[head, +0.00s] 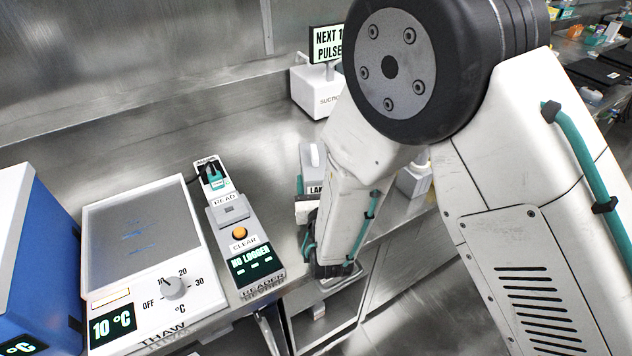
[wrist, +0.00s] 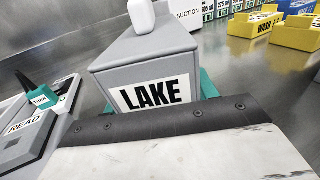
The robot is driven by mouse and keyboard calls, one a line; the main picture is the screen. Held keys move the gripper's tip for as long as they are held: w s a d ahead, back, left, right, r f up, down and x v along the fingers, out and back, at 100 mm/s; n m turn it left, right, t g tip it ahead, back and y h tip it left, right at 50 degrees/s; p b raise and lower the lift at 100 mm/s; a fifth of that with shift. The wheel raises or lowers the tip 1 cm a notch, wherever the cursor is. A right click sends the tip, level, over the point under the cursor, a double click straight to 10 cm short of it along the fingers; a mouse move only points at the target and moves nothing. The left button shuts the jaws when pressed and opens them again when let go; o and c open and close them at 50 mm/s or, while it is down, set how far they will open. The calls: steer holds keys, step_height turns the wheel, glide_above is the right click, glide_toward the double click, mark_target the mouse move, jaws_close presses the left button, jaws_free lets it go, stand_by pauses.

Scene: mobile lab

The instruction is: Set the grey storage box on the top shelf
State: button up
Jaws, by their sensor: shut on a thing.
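The grey storage box (wrist: 150,55) has a white handle on top and a white label reading LAKE. In the wrist view it sits between the teal fingers of my gripper (wrist: 158,96), which is shut on it. In the head view the box (head: 313,160) is at the counter's front part, mostly hidden behind my arm, with its handle and part of the label showing. I cannot tell whether its base touches the counter. I cannot make out a top shelf in either view.
A logger reader (head: 238,222) and a white thaw plate unit (head: 145,235) stand left of the box, with a blue device (head: 38,265) beyond. A suction unit (head: 318,92) stands behind. Yellow boxes (wrist: 256,25) stand at the wrist view's right. Bare counter (head: 150,145) lies behind the reader.

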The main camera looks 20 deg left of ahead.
steer(key=shift+f, duration=0.15)
steer(key=o, duration=1.3)
